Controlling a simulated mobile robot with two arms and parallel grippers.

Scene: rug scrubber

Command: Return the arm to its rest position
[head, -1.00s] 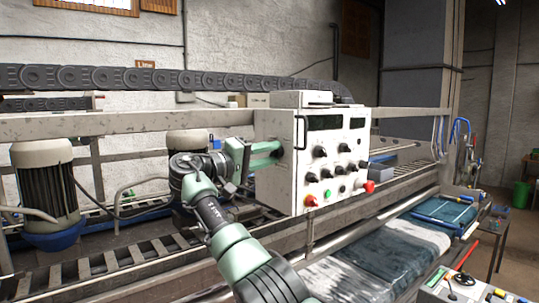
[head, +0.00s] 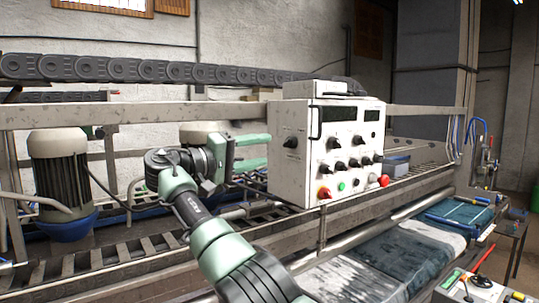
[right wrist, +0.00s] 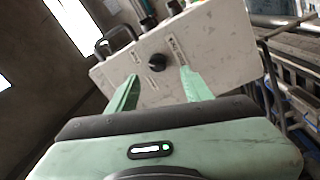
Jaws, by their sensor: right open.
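My right arm reaches in from the bottom of the head view. Its right gripper (head: 265,150) is open and empty, with its green fingers pointing right at the side face of the white control box (head: 348,118). A black knob (head: 290,142) on that side face stands a little beyond the fingertips. In the right wrist view the open gripper (right wrist: 160,76) faces the same box, and the black knob (right wrist: 157,62) shows between and beyond the fingertips, clear of both. My left gripper is not in view.
The box's front has several black knobs, a green button (head: 341,186) and red buttons (head: 384,181). A motor (head: 60,170) stands left of my arm. A roller conveyor (head: 110,262) runs below, and a rug (head: 385,262) lies at the lower right.

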